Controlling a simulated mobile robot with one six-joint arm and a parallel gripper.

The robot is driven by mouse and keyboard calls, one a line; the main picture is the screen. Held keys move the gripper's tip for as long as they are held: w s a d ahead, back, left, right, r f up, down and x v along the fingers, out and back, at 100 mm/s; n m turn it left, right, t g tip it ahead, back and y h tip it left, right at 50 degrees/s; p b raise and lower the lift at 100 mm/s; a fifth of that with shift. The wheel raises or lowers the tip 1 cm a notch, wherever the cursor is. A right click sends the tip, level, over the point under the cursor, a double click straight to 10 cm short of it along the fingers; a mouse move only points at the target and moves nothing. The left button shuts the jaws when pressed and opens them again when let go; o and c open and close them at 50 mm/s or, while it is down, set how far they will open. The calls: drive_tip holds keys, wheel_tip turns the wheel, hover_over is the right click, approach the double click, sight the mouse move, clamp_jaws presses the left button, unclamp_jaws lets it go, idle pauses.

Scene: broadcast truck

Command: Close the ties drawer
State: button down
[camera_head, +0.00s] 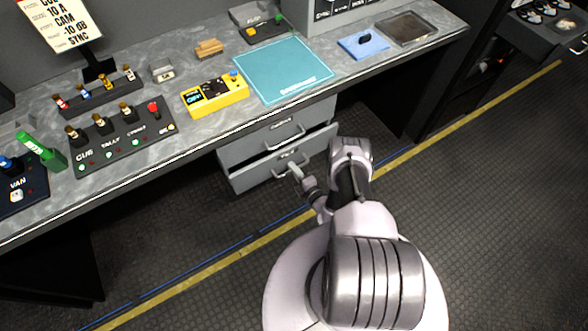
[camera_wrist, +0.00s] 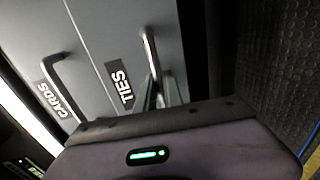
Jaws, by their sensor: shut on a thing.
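The ties drawer (camera_head: 255,176) is the lower of two grey drawers under the desk, and it stands pulled out, with a gap showing above its front. In the wrist view its front bears the label TIES (camera_wrist: 119,82) beside a metal bar handle (camera_wrist: 150,48). My gripper (camera_head: 293,169) is at this handle, and its fingers (camera_wrist: 160,92) are shut on the bar. The fingers partly hide the handle's near end. The drawer's contents cannot be made out.
The cards drawer (camera_wrist: 88,62) with its own handle (camera_wrist: 58,82) is beside the ties drawer in the wrist view. The desk (camera_head: 150,155) above carries a teal mat (camera_head: 283,70), a yellow device (camera_head: 214,97) and switch panels. The dark floor (camera_head: 480,220) to the right is clear.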

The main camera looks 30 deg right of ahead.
sight(288, 161)
drive_tip(key=w+b, duration=0.4)
drive_tip(key=shift+r, duration=0.1)
drive_tip(key=c, duration=1.5)
unclamp_jaws()
drive_tip(key=shift+w, duration=0.1)
drive_tip(key=p+v, duration=0.5)
drive_tip(key=v, duration=1.2)
drive_tip(key=shift+s+p, duration=0.25)
drive_tip(key=shift+p, duration=0.1)
